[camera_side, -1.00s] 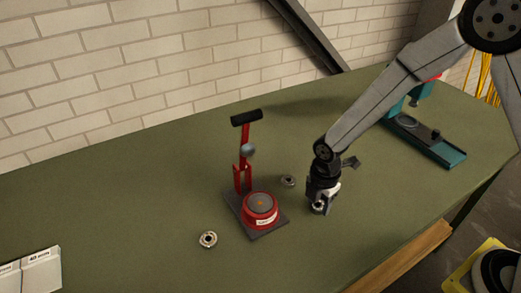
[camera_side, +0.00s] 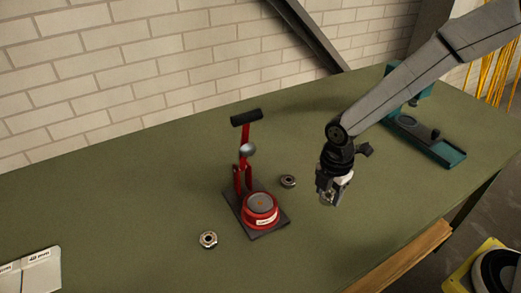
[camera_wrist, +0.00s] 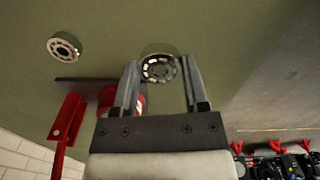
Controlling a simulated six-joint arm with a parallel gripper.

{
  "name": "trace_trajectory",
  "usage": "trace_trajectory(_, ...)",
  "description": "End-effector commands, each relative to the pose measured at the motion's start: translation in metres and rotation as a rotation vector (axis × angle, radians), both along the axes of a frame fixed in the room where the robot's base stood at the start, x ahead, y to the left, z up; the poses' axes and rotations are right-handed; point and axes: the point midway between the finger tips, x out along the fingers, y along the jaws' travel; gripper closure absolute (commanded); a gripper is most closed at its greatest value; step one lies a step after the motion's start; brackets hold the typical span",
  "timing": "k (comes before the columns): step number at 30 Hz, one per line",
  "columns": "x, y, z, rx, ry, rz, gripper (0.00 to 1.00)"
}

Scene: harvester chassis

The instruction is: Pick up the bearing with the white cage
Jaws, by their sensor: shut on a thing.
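My gripper (camera_side: 328,199) is shut on a bearing (camera_wrist: 160,69), which sits between the two fingertips in the wrist view. This bearing has a metal ring with pale, whitish segments around its hole, which looks like a white cage. In the side view it is mostly hidden by the fingers, and the gripper seems a little above the green table. A second bearing (camera_side: 288,181) lies on the table left of my gripper. A third bearing (camera_side: 208,240) lies farther left, nearer the front. One loose bearing (camera_wrist: 65,47) shows at upper left in the wrist view; its cage colour is unclear.
A red press (camera_side: 261,211) with a black-handled lever stands on a dark base, left of my gripper. A teal fixture (camera_side: 430,142) stands at the right rear. White boxes (camera_side: 32,272) are at the front left. The green table (camera_side: 120,215) has free room around these; a brick wall is behind.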

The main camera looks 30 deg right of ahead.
Motion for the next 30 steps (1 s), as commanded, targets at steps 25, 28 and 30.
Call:
trace_trajectory(25, -0.095, -0.021, 0.067, 0.000, -0.002, 0.000, 1.00)
trace_trajectory(28, -0.103, -0.022, 0.070, 0.000, -0.002, 0.000, 1.00)
trace_trajectory(30, -0.108, -0.023, 0.073, 0.001, -0.003, 0.000, 1.00)
